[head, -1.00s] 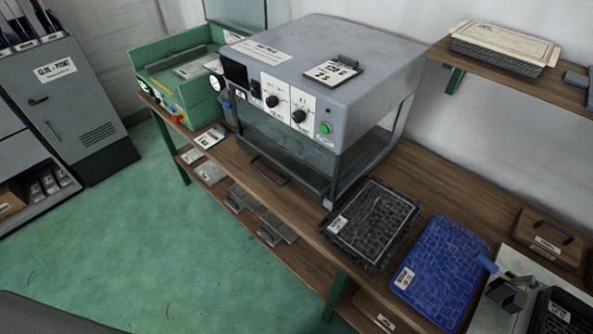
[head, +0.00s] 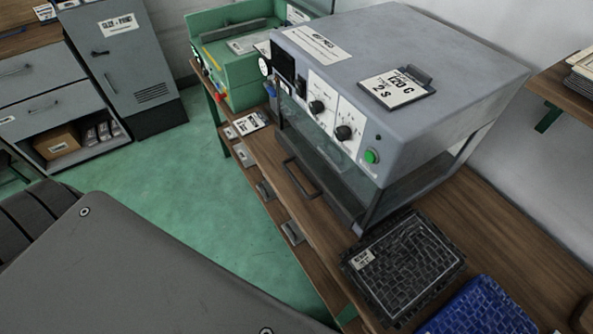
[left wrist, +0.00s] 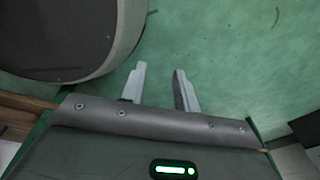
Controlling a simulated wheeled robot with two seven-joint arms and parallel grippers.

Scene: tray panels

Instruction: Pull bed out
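The grey machine (head: 420,75) stands on the wooden bench with knobs, a green button and a clipboard on top. Below its control panel is a glass-sided chamber, and a dark bed with a bar handle (head: 301,178) shows at its lower front. The bed appears to sit inside the machine. My left gripper (left wrist: 158,88) shows in the left wrist view with its two fingers apart, empty, above the green floor. Neither gripper shows in the head view; a large grey part of my own body fills the lower left. My right gripper is out of view.
A black tray panel (head: 405,265) lies on the bench right of the machine, with a blue one (head: 484,310) beside it. A green machine (head: 235,60) stands at the back left. Grey cabinets (head: 125,70) are at left. The green floor (head: 190,195) before the bench is clear.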

